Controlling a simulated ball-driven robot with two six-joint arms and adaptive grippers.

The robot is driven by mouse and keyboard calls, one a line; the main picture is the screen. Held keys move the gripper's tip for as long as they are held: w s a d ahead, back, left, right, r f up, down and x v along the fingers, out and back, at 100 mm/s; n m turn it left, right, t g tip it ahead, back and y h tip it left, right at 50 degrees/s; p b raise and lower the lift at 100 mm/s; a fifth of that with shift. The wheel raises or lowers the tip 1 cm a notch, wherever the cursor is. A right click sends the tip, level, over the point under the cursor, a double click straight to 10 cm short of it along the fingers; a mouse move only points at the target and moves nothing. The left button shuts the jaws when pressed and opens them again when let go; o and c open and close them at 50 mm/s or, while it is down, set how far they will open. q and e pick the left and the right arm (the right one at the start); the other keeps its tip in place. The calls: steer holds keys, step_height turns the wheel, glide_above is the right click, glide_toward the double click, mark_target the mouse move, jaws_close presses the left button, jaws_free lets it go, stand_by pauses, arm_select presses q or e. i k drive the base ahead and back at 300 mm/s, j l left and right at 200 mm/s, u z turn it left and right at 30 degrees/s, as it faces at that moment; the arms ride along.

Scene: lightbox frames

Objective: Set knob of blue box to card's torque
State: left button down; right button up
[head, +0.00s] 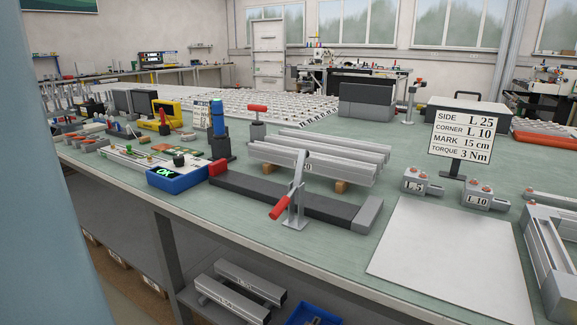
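The card (462,137) stands upright on a dark stand at the right. It reads SIDE L 25, CORNER L 10, MARK 15 cm, TORQUE 3 Nm. The blue box (185,183) sits near the front edge of the bench at the left and has a lit green display (167,173). A small dark knob (179,159) shows at the top of the box; its setting is too small to read. Neither of my grippers is in view.
A blue tool (218,118) stands in a black holder behind the box. A black bar with a red-handled clamp (290,195) lies to its right, before aluminium profiles (315,160). A pale sheet (450,260) lies front right. Blocks marked L 5 (413,187) and L 10 (476,201) stand behind it.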

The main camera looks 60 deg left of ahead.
mark_target(179, 160)
steer(key=u, duration=2.5)
